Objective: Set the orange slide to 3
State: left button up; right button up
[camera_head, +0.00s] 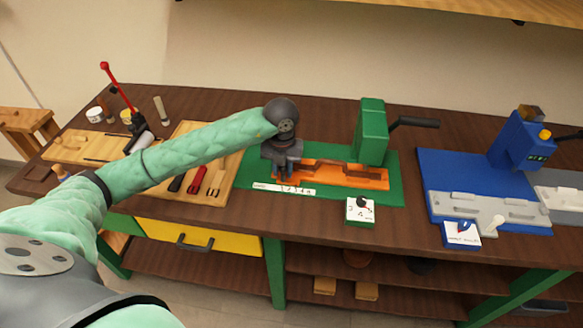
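The orange slide (345,176) lies on a green base plate (392,190) in the middle of the bench. A white scale strip (284,188) with small numbers runs along the front of its left end; the numbers are too small to read surely. My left gripper (284,172) points down at the left end of the slide, just behind the strip. It hides that end, and I cannot tell whether its fingers touch or hold anything there. My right gripper is out of view.
A green block with a black lever (371,132) stands behind the slide. A small dial box (360,210) sits in front. To the right is a blue machine (518,143) on a blue plate. Left are wooden boards with tools (197,180) and a red-handled lever (118,88).

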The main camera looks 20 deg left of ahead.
pick_arm(q)
jog(key=shift+o, duration=1.4)
jog(key=shift+r, duration=0.1)
jog(key=shift+r+p, duration=1.15)
jog(key=shift+r, duration=1.8)
